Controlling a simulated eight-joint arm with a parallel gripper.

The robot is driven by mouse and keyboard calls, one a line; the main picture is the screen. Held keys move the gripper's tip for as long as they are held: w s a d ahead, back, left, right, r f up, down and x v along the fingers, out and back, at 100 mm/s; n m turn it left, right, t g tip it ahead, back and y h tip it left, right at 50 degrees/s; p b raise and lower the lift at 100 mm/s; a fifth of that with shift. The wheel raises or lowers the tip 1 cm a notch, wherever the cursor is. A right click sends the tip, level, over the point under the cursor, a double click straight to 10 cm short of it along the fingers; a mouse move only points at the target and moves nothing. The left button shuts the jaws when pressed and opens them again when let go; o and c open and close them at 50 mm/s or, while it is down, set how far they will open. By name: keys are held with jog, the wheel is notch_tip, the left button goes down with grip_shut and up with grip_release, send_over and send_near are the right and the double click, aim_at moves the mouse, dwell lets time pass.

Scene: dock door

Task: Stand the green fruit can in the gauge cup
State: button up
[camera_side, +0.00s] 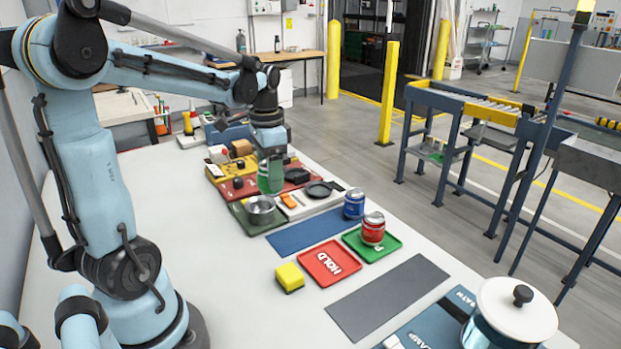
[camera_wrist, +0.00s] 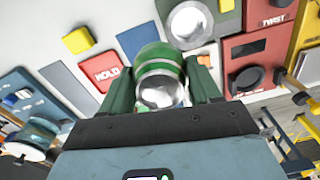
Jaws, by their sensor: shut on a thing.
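The green can (camera_wrist: 150,60) is between the two green fingers of my gripper (camera_wrist: 160,75), which is shut on it. In the side view my gripper (camera_side: 270,178) hangs above the work table, and the can is hard to tell apart from the fingers there. A round metal cup (camera_side: 260,211), apparently the gauge cup, sits on a dark green plate. The can is held above the table, apart from the cup as far as I can tell.
A blue can (camera_side: 354,205) and a red can (camera_side: 373,230) stand to the right of the cup, the red one on a green tray (camera_side: 357,249). A red HOLD tray (camera_side: 328,266), a yellow block (camera_side: 289,277) and a white-lidded pot (camera_side: 514,315) are nearer. The left tabletop is clear.

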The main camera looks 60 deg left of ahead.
aim_at(258, 175)
jog(key=shift+s+a+f, duration=0.1)
jog(key=shift+a+f, duration=0.8)
jog(key=shift+f, duration=0.3)
jog(key=shift+s+a+f, duration=0.1)
jog(key=shift+a+f, duration=0.75)
jog(key=shift+f, duration=0.35)
jog(key=shift+s+a+f, duration=0.1)
jog(key=shift+a+f, duration=0.8)
jog(key=shift+f, duration=0.3)
jog(key=shift+f, duration=0.45)
jog(key=shift+f, duration=0.15)
jog(key=o, duration=1.2)
jog(key=shift+o, duration=0.2)
jog(key=shift+d, duration=0.15)
